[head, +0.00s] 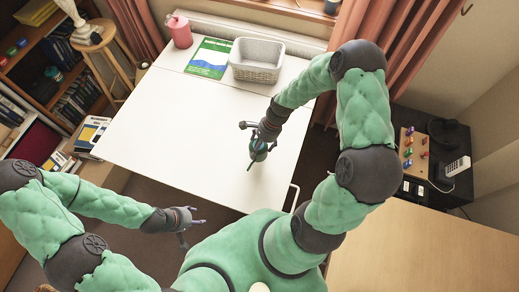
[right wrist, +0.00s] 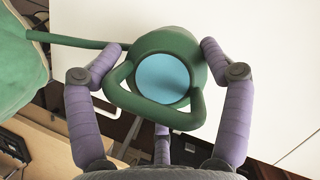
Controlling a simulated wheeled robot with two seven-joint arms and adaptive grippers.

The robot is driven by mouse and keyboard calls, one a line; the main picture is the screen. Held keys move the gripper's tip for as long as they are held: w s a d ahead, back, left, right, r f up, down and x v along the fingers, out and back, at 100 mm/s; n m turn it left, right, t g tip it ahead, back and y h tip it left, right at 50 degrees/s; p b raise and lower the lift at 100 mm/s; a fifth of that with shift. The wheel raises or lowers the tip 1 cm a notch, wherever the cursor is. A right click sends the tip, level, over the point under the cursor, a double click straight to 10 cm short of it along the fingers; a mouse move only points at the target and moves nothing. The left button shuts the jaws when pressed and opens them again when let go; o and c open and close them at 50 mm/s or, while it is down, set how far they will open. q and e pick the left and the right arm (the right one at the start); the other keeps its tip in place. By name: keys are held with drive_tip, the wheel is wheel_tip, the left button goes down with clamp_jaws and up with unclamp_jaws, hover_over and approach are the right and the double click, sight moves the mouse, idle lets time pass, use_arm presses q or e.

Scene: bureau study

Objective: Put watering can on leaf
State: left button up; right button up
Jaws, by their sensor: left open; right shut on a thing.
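A small green watering can (right wrist: 185,50) with a blue round inside, a looped handle and a long thin spout shows in the right wrist view. My right gripper (right wrist: 160,50) is shut on it, with a finger on each side of its body. In the head view the watering can (head: 258,150) is small and partly hidden by my right gripper (head: 258,142), over the right front part of the white leaf (head: 180,130). I cannot tell whether the can touches the leaf. My left gripper (head: 196,228) is open and empty, in front of the leaf's near edge.
The leaf's middle and left are bare. A wooden stool (head: 93,42) and shelves are at left; a wooden surface (head: 420,240) is at right.

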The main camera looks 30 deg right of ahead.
sight(260, 149)
drive_tip(key=shift+w+d+f+b, duration=0.15)
drive_tip(key=shift+f+b, duration=0.1)
drive_tip(key=shift+f, duration=0.65)
drive_tip(key=shift+w+f+b, duration=0.1)
drive_tip(key=shift+f+b, duration=0.15)
drive_tip(key=shift+f, duration=0.65)
drive_tip(key=shift+f, duration=0.15)
drive_tip(key=o, duration=1.4)
drive_tip(key=shift+o, duration=0.2)
drive_tip(key=p+v, duration=0.2)
drive_tip(key=v, duration=1)
drive_tip(key=shift+p, duration=0.3)
